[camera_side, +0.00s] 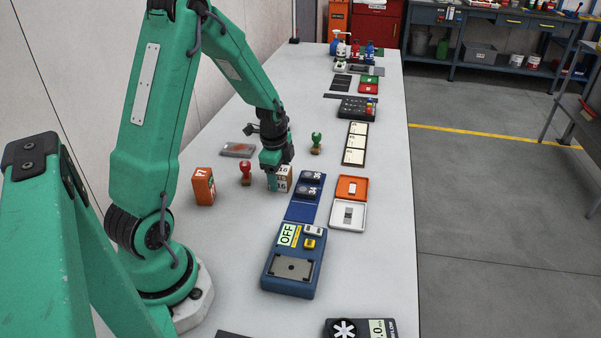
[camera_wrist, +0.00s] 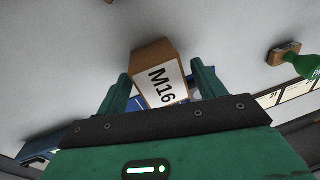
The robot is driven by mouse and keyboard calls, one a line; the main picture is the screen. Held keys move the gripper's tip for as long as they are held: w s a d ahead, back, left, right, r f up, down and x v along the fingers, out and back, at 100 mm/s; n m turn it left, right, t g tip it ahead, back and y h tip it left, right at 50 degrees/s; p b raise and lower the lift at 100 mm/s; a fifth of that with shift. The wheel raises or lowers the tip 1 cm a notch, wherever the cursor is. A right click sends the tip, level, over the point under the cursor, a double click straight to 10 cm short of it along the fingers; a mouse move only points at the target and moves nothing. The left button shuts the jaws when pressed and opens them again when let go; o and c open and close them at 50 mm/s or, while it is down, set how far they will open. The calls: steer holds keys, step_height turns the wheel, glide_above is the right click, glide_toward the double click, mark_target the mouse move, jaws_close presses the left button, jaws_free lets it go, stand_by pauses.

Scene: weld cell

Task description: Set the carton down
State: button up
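The carton is a small brown box with white labels reading M16 in the wrist view (camera_wrist: 164,85). In the side view the carton (camera_side: 284,180) stands upright at table level between the red-handled and green-handled stamps. Any small clearance under it cannot be made out. My gripper (camera_side: 278,178) points down over it, with a finger on either side. In the wrist view my gripper (camera_wrist: 160,82) shows narrow gaps between the fingers and the carton, which sits slightly turned between them. The carton's lower part is partly hidden.
An orange carton (camera_side: 203,186) and a red stamp (camera_side: 245,172) stand to the left. A green stamp (camera_side: 316,143) stands behind to the right. A blue tray (camera_side: 302,211) with dark blocks lies close on the right, above a blue scale (camera_side: 292,262). Bare table lies in front.

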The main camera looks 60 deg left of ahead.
steer(key=c, duration=1.4)
steer(key=shift+r, duration=0.15)
steer(key=shift+r, duration=0.5)
step_height(320, 180, up, 3)
steer(key=shift+r, duration=0.1)
steer(key=d+r, duration=0.6)
steer(key=d, duration=0.5)
steer(key=shift+s+d+r, duration=0.25)
steer(key=shift+d+r, duration=0.05)
steer(key=shift+d, duration=0.05)
steer(key=shift+w, duration=0.1)
